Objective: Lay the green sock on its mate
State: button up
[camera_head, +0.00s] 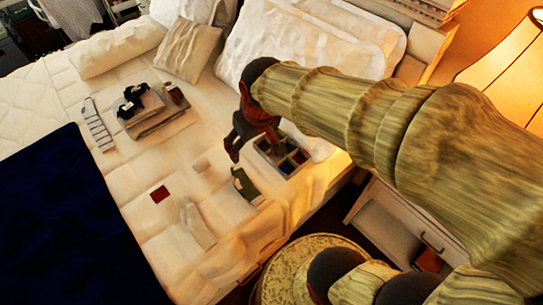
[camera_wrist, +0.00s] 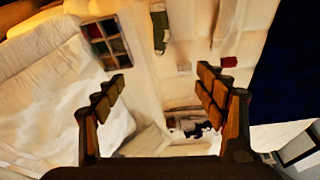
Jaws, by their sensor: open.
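A dark green sock (camera_head: 245,185) with a pale part lies on the bed, just left of a compartment box. It also shows at the top of the wrist view (camera_wrist: 159,30). I cannot make out a second green sock for certain; the box holds dark, red and greenish contents too small to name. My gripper (camera_head: 233,150) is above the bed, left of the box and up from the sock in the head view. In the wrist view my gripper (camera_wrist: 160,88) has its fingers wide apart with nothing between them.
The compartment box (camera_head: 257,160) stands near the pillows (camera_head: 190,48). A red cloth square (camera_head: 160,194), a beige square (camera_head: 201,165), a pale long item (camera_head: 197,223), a striped item (camera_head: 98,124) and a folded stack (camera_head: 160,122) lie about. A dark blue blanket (camera_head: 60,220) covers the left.

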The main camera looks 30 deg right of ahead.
jog(key=s+r+t, duration=0.2)
jog(key=s+r, duration=0.4)
jog(key=s, duration=0.4)
jog(key=shift+s+m, duration=0.15)
jog(key=shift+m, duration=0.25)
